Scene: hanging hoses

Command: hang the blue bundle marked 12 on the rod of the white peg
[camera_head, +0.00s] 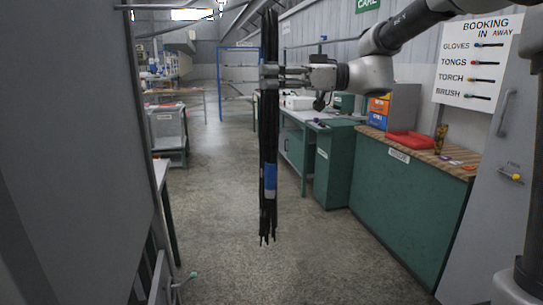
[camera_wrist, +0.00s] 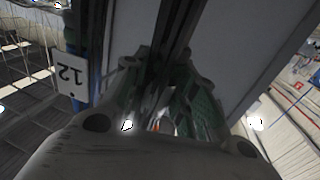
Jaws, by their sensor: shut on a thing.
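A long bundle of black hoses (camera_head: 268,130) with a blue band (camera_head: 270,181) hangs nearly upright in the middle of the head view. My gripper (camera_head: 270,76) is shut around its upper part, and the lower ends hang free above the floor. In the wrist view the dark hoses (camera_wrist: 176,35) run between the green-padded fingers of my gripper (camera_wrist: 165,75). A white tag marked 12 (camera_wrist: 71,74), upside down, shows left of the fingers beside a blue strip. I cannot make out a white peg; metal rods (camera_head: 165,7) jut in at the upper left, their end colours unclear.
A large grey panel (camera_head: 70,150) fills the left side. Green cabinets (camera_head: 410,205) with a red tray (camera_head: 410,139) on top stand at the right. A low frame with a green-tipped rod (camera_head: 193,275) is at the lower left. The floor (camera_head: 225,200) between is clear.

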